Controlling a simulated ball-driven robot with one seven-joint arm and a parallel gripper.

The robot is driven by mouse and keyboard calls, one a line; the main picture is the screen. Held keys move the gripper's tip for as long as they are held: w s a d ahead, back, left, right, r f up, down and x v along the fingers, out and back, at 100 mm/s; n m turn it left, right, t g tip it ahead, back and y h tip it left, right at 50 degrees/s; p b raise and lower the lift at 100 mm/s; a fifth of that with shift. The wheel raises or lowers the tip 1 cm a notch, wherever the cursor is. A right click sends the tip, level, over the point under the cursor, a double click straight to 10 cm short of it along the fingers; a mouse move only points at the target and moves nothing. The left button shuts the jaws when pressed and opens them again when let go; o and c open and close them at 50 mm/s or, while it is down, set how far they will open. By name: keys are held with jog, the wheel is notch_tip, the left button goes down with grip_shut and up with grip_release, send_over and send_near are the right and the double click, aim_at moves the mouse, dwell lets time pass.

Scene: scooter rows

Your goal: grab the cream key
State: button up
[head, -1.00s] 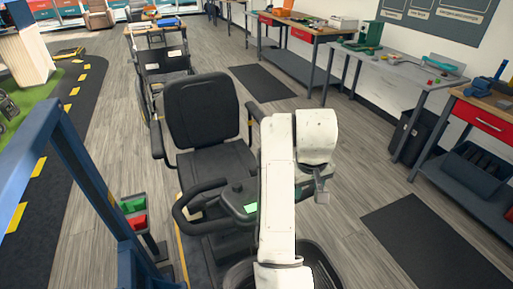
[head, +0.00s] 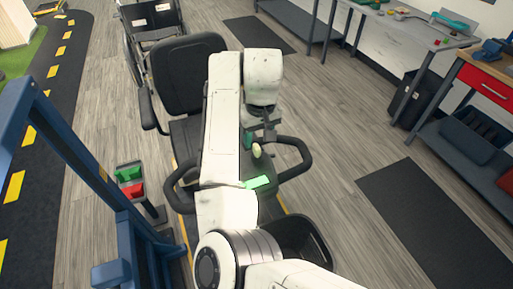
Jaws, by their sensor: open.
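A small cream object (head: 257,150), which looks like the cream key, sits on the scooter's steering console between the black handlebars. My gripper (head: 262,137) is open just above and beside it. The picture is too small to tell whether the fingers touch it. A small teal-green piece (head: 247,139) shows just left of the gripper. My white arm covers the left part of the console.
The scooter (head: 190,75) has a black seat behind the console, with a lit green display (head: 257,182) in front. A blue frame (head: 105,195) stands at the left. A wheelchair (head: 150,25) stands behind.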

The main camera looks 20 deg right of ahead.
aim_at(257, 146)
jog(key=shift+w+f+p, duration=0.1)
jog(key=shift+f+p, duration=0.5)
jog(key=shift+f, duration=1.7)
grip_shut()
